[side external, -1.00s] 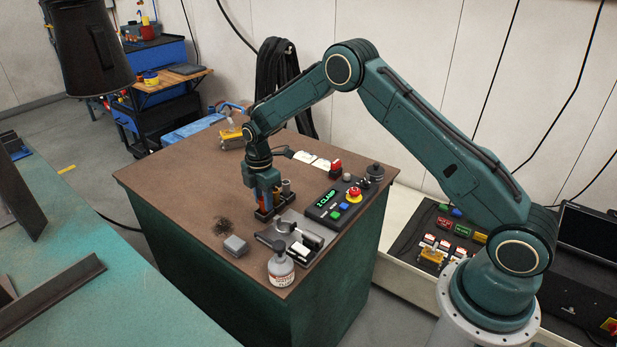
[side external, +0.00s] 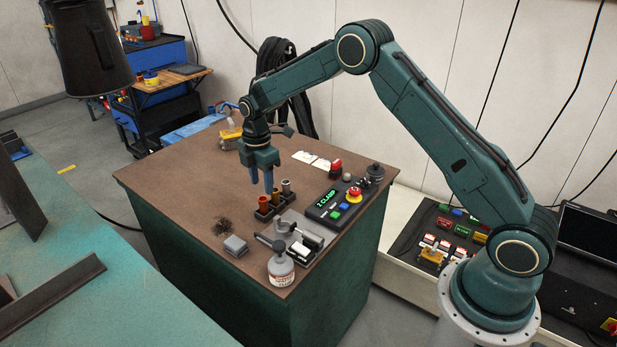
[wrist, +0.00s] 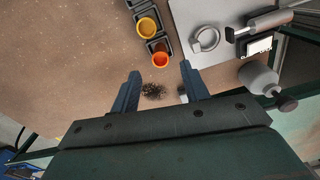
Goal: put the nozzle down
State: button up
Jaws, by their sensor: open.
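A small black rack (side external: 267,215) stands on the brown table with cup-like nozzles upright in its pockets. A copper nozzle (side external: 262,205) is at the near-left end, a brass one (side external: 275,196) in the middle and a grey one (side external: 286,186) at the far end. My gripper (side external: 261,188) is above the rack, pointing down. Its fingers (wrist: 160,72) are spread and nothing is between them.
A grey plate (side external: 290,232) with a clamp and a white-labelled bottle (side external: 281,268) stand at the near side. A control box (side external: 333,205) is to the right. A grey block (side external: 235,246) and dark debris (side external: 222,227) lie to the left.

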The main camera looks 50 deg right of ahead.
aim_at(263, 198)
notch_tip(263, 198, up, 6)
dwell(0.4)
jog(key=shift+r, duration=0.1)
dwell(0.4)
jog(key=s+a+r+m+t, duration=0.25)
jog(key=s+r+m, duration=0.55)
jog(key=s+r, duration=0.95)
jog(key=s+m+t, duration=0.3)
jog(key=s+m, duration=0.5)
jog(key=s, duration=1.3)
jog(key=shift+a+f, duration=0.15)
jog(key=shift+a, duration=0.1)
